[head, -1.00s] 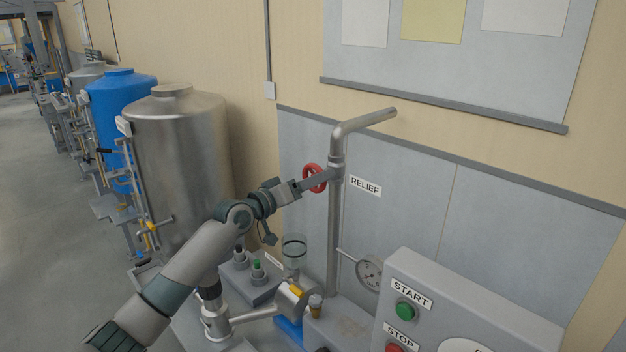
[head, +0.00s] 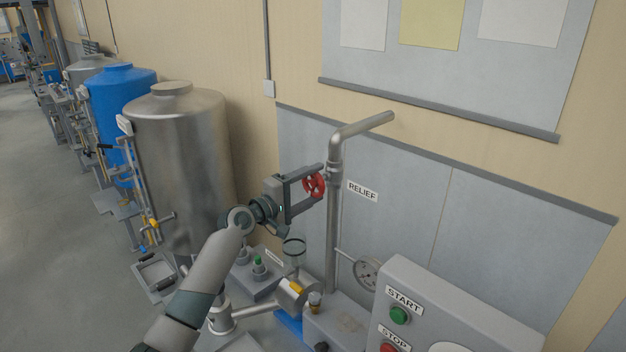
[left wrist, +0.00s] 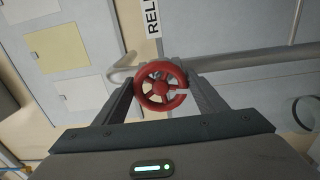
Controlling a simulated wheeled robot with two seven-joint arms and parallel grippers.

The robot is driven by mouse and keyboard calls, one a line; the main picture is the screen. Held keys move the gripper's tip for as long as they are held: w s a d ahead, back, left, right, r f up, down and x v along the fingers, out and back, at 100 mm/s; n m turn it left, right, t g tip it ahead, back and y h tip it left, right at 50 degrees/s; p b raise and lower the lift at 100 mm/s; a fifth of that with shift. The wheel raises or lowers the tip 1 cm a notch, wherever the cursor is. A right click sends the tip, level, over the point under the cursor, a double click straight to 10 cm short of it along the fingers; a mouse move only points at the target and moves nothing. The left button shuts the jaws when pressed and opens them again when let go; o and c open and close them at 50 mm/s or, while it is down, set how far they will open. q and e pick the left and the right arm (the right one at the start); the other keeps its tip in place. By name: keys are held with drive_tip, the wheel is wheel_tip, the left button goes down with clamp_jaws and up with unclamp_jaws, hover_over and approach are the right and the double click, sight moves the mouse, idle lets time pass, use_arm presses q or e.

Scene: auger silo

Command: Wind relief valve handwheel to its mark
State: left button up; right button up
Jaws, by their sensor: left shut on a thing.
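The red relief valve handwheel (head: 313,188) sits on the left side of the upright grey pipe (head: 334,230), by the RELIEF label (head: 362,191). My left gripper (head: 317,182) is shut on the handwheel, one finger on either side of its rim. In the left wrist view the spoked wheel (left wrist: 160,87) lies between the two fingers (left wrist: 163,90). A small white stripe (left wrist: 183,91) shows at the right of the wheel in that view. I cannot tell whether it is on the wheel or behind it. My right gripper is not in view.
A grey control box (head: 440,300) with START and STOP buttons stands at the lower right. A pressure gauge (head: 367,273) sits by the pipe. A steel tank (head: 180,150) stands left of my arm. A glass cup (head: 293,254) is below the gripper.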

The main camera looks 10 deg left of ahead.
use_arm(q)
drive_tip(key=shift+r+n+p, duration=0.1)
drive_tip(key=shift+n+p, duration=0.2)
drive_tip(key=shift+n, duration=0.6)
drive_tip(key=shift+a+n, duration=0.1)
drive_tip(key=shift+n, duration=1.3)
drive_tip(key=o, duration=1.1)
drive_tip(key=shift+s, duration=0.1)
drive_tip(key=b+v, duration=0.6)
drive_tip(key=v, duration=1.1)
drive_tip(key=shift+s+a, duration=0.1)
drive_tip(key=shift+a, duration=0.05)
